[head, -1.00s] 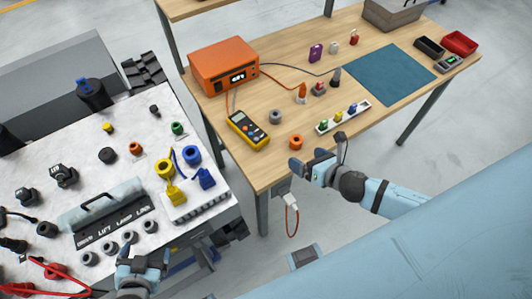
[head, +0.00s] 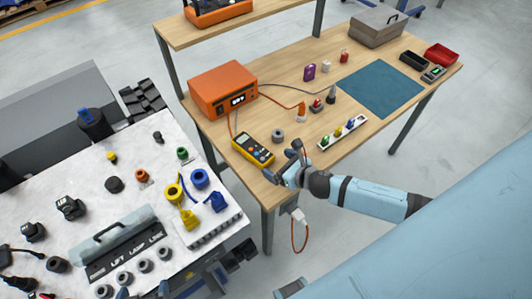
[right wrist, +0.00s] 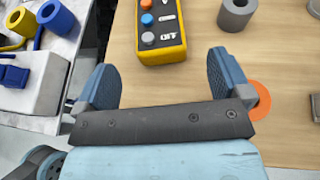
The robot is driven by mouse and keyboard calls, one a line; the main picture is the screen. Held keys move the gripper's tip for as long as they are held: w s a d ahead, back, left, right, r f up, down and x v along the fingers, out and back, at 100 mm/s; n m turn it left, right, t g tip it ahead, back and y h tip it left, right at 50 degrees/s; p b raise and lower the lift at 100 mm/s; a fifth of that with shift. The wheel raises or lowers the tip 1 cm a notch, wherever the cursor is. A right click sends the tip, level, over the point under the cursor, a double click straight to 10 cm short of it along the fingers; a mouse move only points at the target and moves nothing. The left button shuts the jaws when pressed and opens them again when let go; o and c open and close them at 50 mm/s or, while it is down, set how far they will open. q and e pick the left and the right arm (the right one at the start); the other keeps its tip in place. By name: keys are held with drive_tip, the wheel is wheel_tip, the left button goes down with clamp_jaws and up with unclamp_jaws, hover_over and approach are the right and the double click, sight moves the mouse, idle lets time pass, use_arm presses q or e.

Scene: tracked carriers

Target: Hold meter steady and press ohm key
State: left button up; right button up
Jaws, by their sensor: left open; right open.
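The yellow meter (head: 252,149) lies on the wooden table, in front of the orange bench unit (head: 223,90). Its near end (right wrist: 162,40) shows in the right wrist view, with blue, orange and grey round keys and an "OFF" label. I cannot tell which key is the ohm key. My right gripper (head: 276,172) is open and empty at the table's front edge, just short of the meter. In the right wrist view its fingers (right wrist: 160,75) are spread, with the meter beyond them and apart. My left gripper (head: 144,292) is mostly cut off at the bottom edge, by the white bench.
A grey ring (head: 277,135) stands right of the meter. An orange ring (right wrist: 260,97) is close by my right finger. A white strip with coloured pegs (head: 343,132) lies further right. The white bench (head: 150,215) at left is crowded. The blue mat (head: 380,88) is clear.

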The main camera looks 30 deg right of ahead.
sight(267, 159)
use_arm(q)
drive_tip(key=shift+r, duration=0.2)
use_arm(e)
drive_tip(key=x, duration=0.7)
drive_tip(key=c, duration=1.2)
use_arm(q)
clamp_jaws()
use_arm(e)
drive_tip(key=shift+s, duration=0.1)
idle(0.4)
